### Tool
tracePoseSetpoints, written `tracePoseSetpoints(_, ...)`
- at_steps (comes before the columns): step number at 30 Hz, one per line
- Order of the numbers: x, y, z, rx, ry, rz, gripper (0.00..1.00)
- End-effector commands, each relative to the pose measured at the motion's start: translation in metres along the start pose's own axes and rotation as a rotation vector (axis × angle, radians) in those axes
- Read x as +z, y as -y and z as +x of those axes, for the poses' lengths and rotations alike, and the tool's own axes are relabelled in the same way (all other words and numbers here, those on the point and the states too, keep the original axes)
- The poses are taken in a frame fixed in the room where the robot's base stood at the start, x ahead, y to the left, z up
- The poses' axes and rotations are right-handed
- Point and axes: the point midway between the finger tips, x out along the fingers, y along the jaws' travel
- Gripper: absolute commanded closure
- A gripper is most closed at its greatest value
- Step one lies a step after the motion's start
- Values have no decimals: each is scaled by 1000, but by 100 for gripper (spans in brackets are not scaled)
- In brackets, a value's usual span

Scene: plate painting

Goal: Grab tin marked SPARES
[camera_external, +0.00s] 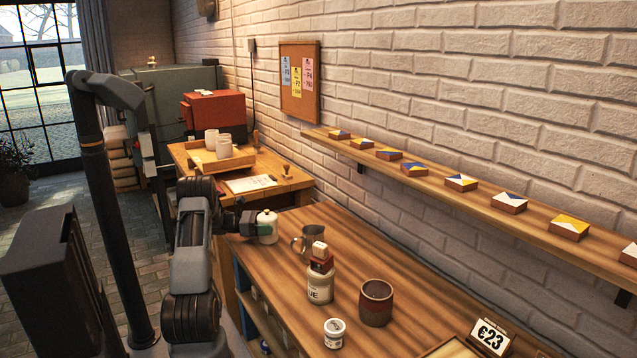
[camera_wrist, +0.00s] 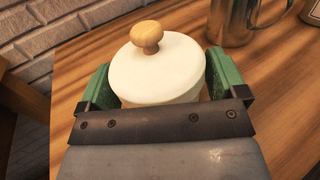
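A cream-white tin (camera_external: 267,220) with a lid and small wooden knob stands upright at the workbench's far left end. It shows close up in the wrist view (camera_wrist: 155,68); no SPARES lettering is visible on it from either camera. My gripper (camera_external: 262,232) is low at the tin, its green fingers on either side in the wrist view (camera_wrist: 160,88). The fingers look open around the tin, with a thin gap on the right side. The tin's lower body is hidden by the gripper.
A metal jug (camera_external: 309,240) stands close right of the tin. Nearer are a jar ending in "UE" (camera_external: 320,288) with a block on top, a dark cup (camera_external: 376,303) and a small white tub (camera_external: 334,333). A shelf (camera_external: 450,197) with painted tiles runs along the wall.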

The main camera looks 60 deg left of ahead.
Motion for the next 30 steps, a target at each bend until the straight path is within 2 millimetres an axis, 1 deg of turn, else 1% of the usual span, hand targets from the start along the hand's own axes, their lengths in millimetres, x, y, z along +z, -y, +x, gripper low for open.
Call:
tracePoseSetpoints(1, 0, 0, 0, 0, 0, 0, 14)
tracePoseSetpoints(2, 0, 0, 0, 0, 0, 0, 17)
tracePoseSetpoints(13, 0, 0, 0, 0, 0, 0, 53)
tracePoseSetpoints(23, 4, 0, 0, 0, 0, 1, 54)
tracePoseSetpoints(26, 11, 0, 0, 0, 0, 2, 54)
tracePoseSetpoints(30, 30, 0, 0, 0, 0, 4, 54)
